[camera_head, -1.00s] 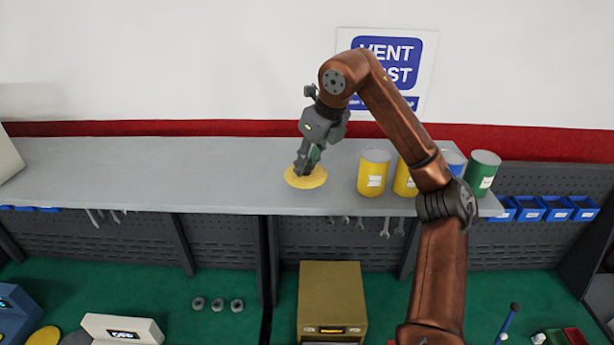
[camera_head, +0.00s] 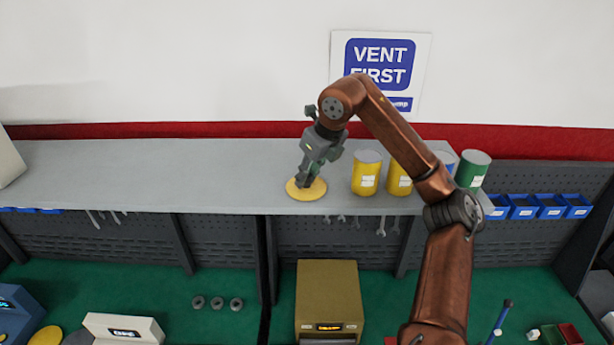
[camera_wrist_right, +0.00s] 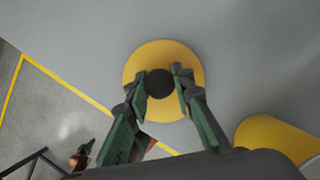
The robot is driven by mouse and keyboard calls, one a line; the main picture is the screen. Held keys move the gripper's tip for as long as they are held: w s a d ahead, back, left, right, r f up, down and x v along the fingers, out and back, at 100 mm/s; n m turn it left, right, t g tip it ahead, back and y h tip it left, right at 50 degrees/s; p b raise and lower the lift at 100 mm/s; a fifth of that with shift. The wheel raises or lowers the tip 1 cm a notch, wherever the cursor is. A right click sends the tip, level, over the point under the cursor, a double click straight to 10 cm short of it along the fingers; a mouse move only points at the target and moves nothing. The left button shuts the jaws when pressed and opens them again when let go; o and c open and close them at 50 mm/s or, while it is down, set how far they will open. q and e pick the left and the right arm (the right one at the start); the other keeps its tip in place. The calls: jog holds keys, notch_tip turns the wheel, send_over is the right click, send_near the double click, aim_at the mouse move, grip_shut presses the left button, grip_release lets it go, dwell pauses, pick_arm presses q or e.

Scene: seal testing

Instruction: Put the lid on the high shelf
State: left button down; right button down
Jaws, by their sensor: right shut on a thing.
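The lid (camera_head: 306,193) is a yellow disc with a dark round knob, at the front part of the grey high shelf (camera_head: 180,170). In the right wrist view the lid (camera_wrist_right: 163,55) shows with its knob between my fingers. My right gripper (camera_head: 302,182) points down and is shut on the knob. It also shows in the right wrist view (camera_wrist_right: 160,84). The lid looks flat and at or very near the shelf surface; I cannot tell if it touches. My left gripper is not in view.
Yellow cans (camera_head: 366,173) stand just right of the lid, with a green can (camera_head: 472,170) farther right. Blue bins (camera_head: 522,207) hang beyond the shelf's right end. The shelf left of the lid is clear. Below is a green bench with a brown box (camera_head: 328,290).

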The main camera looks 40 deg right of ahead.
aim_at(310, 179)
jog(key=c, duration=2)
grip_release()
jog(key=shift+w+f, duration=0.1)
jog(key=shift+w, duration=0.05)
jog(key=shift+o, duration=1.6)
jog(key=shift+r, duration=0.35)
jog(key=b+v, duration=0.1)
jog(key=v, duration=0.3)
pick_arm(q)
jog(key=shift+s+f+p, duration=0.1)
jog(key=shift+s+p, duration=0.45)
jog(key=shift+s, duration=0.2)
pick_arm(e)
jog(key=v, duration=0.7)
jog(key=shift+r, duration=0.3)
